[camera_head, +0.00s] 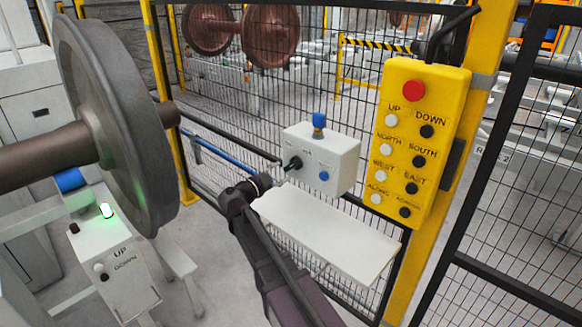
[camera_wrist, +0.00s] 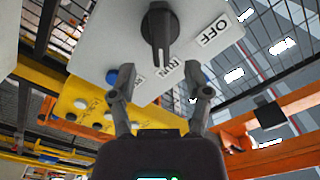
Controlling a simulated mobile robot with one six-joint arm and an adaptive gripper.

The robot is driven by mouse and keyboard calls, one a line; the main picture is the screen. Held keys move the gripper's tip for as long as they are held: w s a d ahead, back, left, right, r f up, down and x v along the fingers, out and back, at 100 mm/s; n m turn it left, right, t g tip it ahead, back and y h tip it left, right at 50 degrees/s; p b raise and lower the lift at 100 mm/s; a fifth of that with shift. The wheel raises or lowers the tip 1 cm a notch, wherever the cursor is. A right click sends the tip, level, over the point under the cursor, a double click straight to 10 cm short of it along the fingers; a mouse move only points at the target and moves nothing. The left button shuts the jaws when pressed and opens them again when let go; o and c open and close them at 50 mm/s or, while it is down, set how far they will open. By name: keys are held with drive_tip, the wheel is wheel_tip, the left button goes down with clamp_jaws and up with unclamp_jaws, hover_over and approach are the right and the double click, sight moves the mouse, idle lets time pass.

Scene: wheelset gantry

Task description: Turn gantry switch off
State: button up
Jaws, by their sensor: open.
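The white switch box (camera_head: 340,158) is mounted at the mesh fence in the head view. It carries a black rotary switch (camera_head: 293,163), which fills the top middle of the wrist view (camera_wrist: 160,30). Its narrow pointer end aims down in the wrist view, near the RUN label (camera_wrist: 173,69); the OFF label (camera_wrist: 213,29) lies to its right. My gripper (camera_wrist: 162,78) is open and empty, with one finger on each side of and below the switch in the wrist view, apart from it. In the head view my gripper (camera_head: 277,176) is just left of the box.
A blue button (camera_head: 323,176) and a blue-topped part (camera_head: 319,122) are on the box. A white shelf (camera_head: 330,240) lies below. A yellow pendant (camera_head: 415,140) hangs right on a yellow post. A large wheelset (camera_head: 110,120) and an UP/DOWN box (camera_head: 115,255) stand left.

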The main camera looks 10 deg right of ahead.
sight(290, 167)
drive_tip(key=shift+x, duration=2.95)
